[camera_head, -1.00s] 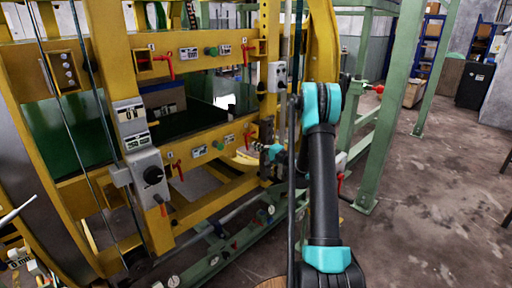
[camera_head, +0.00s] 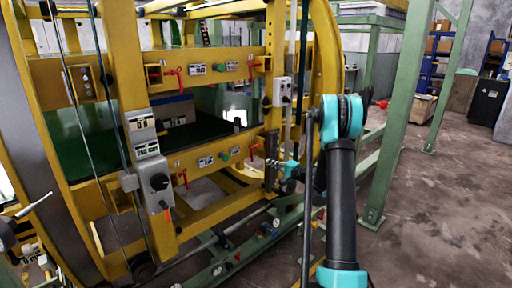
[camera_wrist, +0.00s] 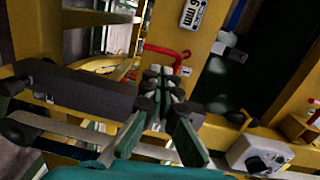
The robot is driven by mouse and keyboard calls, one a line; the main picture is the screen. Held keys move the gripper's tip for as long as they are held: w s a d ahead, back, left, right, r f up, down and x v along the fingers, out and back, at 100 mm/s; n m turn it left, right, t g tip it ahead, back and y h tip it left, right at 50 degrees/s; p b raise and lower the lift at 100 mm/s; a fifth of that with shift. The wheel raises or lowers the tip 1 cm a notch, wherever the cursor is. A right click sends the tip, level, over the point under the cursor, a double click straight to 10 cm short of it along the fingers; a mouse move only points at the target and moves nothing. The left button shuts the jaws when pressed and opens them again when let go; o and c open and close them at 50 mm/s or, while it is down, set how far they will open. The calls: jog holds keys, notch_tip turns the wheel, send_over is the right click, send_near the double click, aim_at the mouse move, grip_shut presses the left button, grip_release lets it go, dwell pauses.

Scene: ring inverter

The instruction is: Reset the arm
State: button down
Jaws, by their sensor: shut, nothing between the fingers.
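My arm (camera_head: 341,200), black with teal joints, rises on the right of the head view and folds down toward the yellow ring machine (camera_head: 117,60). My gripper (camera_head: 272,163) is small there, in front of the machine's lower right side. In the wrist view my gripper (camera_wrist: 163,85) is shut, its fingertips together with nothing held between them. A red handle (camera_wrist: 165,50) on a yellow beam shows just beyond the fingertips. I cannot tell whether the fingers touch the machine.
The machine carries red handles (camera_head: 182,178), a grey knob box (camera_head: 155,183) and a switch box (camera_head: 282,91). A green post (camera_head: 398,120) stands right of my arm. A dark bar (camera_wrist: 75,88) crosses beside the fingers. Open concrete floor (camera_head: 440,210) lies at right.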

jog(key=s+a+r+n+g+h, duration=0.1)
jog(key=s+a+n+g+h, duration=0.15)
jog(key=s, duration=0.85)
jog(key=s+a+r+n+g+h, duration=0.1)
jog(key=s+a+n+g+h, duration=0.2)
jog(key=s, duration=0.7)
jog(key=s+d+f+n+g+h, duration=0.1)
jog(key=s+d+f+h, duration=0.1)
jog(key=s, duration=0.7)
jog(key=s+d+f+n+g+h, duration=0.1)
jog(key=s+d, duration=0.3)
jog(key=s, duration=0.5)
jog(key=s+d+f+n+g+h, duration=0.1)
jog(key=s+d+f+h, duration=0.2)
jog(key=s, duration=0.5)
jog(key=shift+s+f, duration=0.4)
jog(key=shift+f, duration=0.05)
jog(key=shift+w, duration=0.1)
